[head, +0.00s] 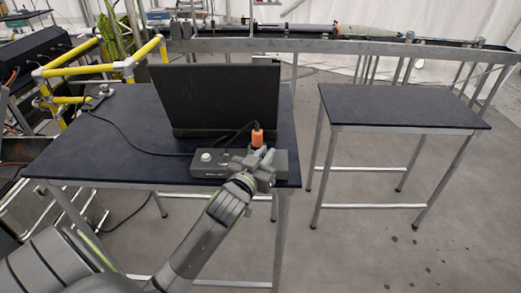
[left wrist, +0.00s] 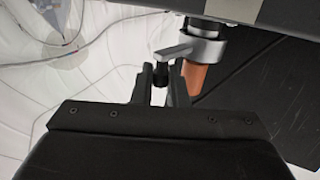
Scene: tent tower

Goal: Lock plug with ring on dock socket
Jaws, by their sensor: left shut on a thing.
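The grey dock (head: 212,163) lies near the front right edge of the left table. The orange plug (head: 257,136) stands upright at its right end; its socket is hidden in the head view. In the left wrist view, the orange plug (left wrist: 203,80) meets a metal ring (left wrist: 206,42) with a lever arm (left wrist: 172,52) sticking out to the left. My left gripper (head: 258,160) is at the plug's foot. In the left wrist view, its fingers (left wrist: 162,82) are close together around the lever's end. I cannot tell how far the ring is turned.
A black laptop-like screen (head: 217,98) stands close behind the dock. A black cable (head: 130,135) runs across the left table (head: 75,160) to a small device (head: 97,99). A bare table (head: 400,106) stands at right, across a floor gap. Yellow rails (head: 95,66) rise at back left.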

